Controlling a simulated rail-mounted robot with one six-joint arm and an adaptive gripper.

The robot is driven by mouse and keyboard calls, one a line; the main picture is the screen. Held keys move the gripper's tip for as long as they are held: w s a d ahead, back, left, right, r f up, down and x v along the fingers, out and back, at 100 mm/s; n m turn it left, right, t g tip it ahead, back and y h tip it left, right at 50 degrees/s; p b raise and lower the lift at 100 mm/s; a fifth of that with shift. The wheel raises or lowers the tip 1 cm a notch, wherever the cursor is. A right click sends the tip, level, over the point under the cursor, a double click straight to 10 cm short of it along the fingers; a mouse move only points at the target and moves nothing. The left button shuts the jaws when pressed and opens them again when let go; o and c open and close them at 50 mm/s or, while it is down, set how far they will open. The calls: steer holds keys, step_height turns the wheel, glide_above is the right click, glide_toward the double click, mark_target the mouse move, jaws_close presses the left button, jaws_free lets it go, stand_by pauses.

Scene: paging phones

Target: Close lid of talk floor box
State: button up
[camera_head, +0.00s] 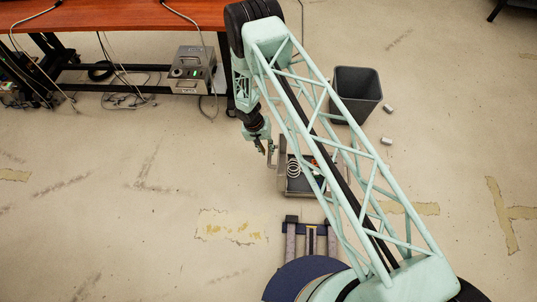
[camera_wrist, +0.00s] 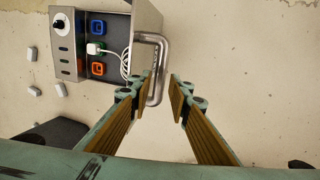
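The floor box (camera_head: 298,187) stands open on the floor, partly behind my arm in the head view. In the wrist view it shows a grey panel (camera_wrist: 63,45) with a knob, and blue, green and orange sockets inside. Its lid (camera_wrist: 146,22) seems to be the metal plate standing up at the right side, seen nearly edge-on, with a bent tube handle (camera_wrist: 163,58). My gripper (camera_wrist: 163,86) is open. The handle's near end shows between the fingertips, closer to the left one; I cannot tell if they touch. In the head view my gripper (camera_head: 266,149) is beside the box's left side.
A white plug (camera_wrist: 94,48) with a coiled cord sits inside the box. A dark bin (camera_head: 356,92) and small pale blocks (camera_head: 387,141) stand behind and right. A desk (camera_head: 120,15) with a grey device (camera_head: 193,72) and cables is at the back left. Floor left of the box is clear.

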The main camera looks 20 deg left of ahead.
mark_target(269, 155)
steer(key=shift+x, duration=1.7)
jaws_close()
